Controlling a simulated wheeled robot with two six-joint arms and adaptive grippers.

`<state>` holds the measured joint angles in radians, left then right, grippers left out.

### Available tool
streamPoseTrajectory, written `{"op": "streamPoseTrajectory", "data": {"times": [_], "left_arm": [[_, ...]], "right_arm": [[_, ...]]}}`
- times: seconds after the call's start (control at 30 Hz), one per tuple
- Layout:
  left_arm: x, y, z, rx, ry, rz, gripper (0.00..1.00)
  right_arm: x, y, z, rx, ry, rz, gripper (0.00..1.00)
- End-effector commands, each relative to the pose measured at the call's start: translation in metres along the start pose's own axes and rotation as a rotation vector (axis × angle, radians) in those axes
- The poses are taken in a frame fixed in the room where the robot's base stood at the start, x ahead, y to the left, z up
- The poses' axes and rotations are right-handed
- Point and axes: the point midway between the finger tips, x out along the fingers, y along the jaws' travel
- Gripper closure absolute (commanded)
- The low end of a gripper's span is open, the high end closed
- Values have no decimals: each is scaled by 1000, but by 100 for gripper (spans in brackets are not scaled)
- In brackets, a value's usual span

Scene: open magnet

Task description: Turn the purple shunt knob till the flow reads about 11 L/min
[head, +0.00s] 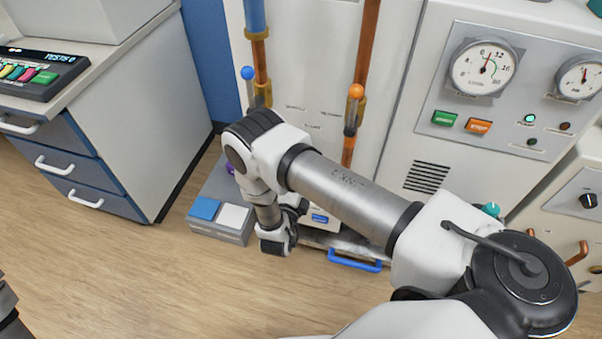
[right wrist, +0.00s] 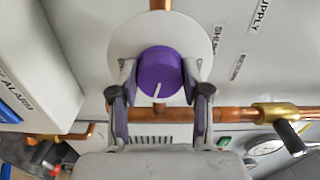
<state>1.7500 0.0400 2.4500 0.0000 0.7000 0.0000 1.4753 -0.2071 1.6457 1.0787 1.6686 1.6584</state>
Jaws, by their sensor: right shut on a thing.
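The purple shunt knob (right wrist: 160,72) sits on a white round plate in the right wrist view, its white pointer line facing down and slightly left. My right gripper (right wrist: 160,84) has a finger on each side of the knob and is shut on it. In the head view my right arm hides the knob's front. The flow gauge (head: 483,67), marked in L/min, shows its needle pointing up, between the 8 and 12 marks; the exact value is too small to read.
Blue-handled (head: 248,73) and orange-handled (head: 356,91) valves stand on pipes above my right arm. A grey box with blue and white pads (head: 219,215) is on the floor. A second gauge (head: 580,78) is at right. Open wooden floor (head: 140,280) lies in front.

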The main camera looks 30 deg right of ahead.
Motion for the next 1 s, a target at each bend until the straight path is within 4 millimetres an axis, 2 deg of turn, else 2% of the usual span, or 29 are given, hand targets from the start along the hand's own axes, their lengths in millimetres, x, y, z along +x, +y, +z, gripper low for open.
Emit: {"op": "streamPoseTrajectory", "data": {"times": [0.03,0.1,0.47,0.8,1.0], "left_arm": [[0,0,0,0,0,0,100],[0,0,0,0,0,0,100],[0,0,0,0,0,0,100],[0,0,0,0,0,0,100],[0,0,0,0,0,0,100]], "right_arm": [[0,0,0,0,0,0,50],[0,0,0,0,0,0,28],[-5,0,0,-1,-1,1,28],[-66,1,1,-2,-4,2,28],[-76,0,0,-1,0,0,28]]}}
